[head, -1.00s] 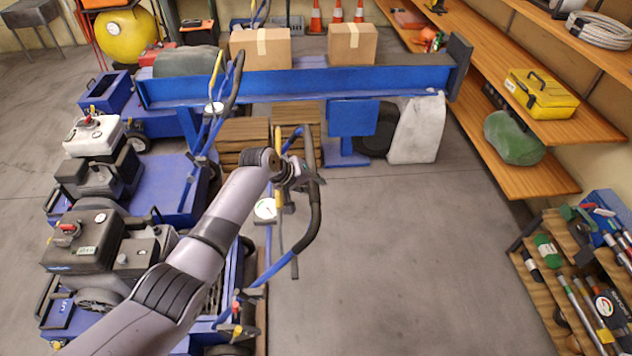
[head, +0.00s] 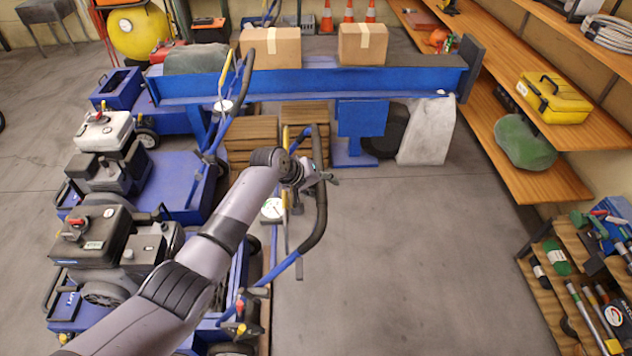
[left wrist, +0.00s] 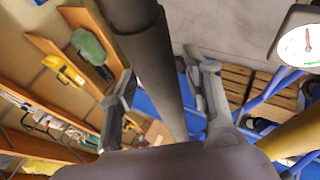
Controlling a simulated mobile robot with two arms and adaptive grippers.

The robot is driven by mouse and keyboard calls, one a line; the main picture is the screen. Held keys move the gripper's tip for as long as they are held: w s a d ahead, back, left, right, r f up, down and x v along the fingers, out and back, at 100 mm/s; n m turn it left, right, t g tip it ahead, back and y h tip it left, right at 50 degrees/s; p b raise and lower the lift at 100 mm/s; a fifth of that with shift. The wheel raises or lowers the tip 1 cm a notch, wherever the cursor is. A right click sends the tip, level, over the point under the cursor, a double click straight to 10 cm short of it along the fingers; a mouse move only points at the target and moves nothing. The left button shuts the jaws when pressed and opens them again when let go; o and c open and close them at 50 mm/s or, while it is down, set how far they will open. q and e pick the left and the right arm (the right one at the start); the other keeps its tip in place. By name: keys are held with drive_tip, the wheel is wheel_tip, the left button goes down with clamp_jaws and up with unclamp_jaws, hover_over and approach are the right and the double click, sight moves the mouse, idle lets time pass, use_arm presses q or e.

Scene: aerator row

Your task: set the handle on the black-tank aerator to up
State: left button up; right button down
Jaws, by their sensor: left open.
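The black-tank aerator (head: 105,240) stands at the front left of the head view, a blue machine with a black tank and a red knob on top. Its handle (head: 321,205), a blue tube frame with a curved black grip, rises at its right end. My left gripper (head: 318,177) is at the upper part of this grip, with its jaws open. In the left wrist view the dark grip (left wrist: 150,50) runs between the two spread fingers (left wrist: 166,85), with gaps at both sides. The gripper hides part of the handle. My right gripper is out of view.
A white-tank aerator (head: 98,130) stands just behind, with its own handle (head: 238,100) upright. A white gauge (head: 272,209) sits close to my gripper. A blue beam (head: 310,84) crosses behind. The floor (head: 420,260) to the right is clear up to the wooden shelves.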

use_arm(q)
drive_tip(key=v, duration=1.2)
drive_tip(key=shift+s+f, duration=0.1)
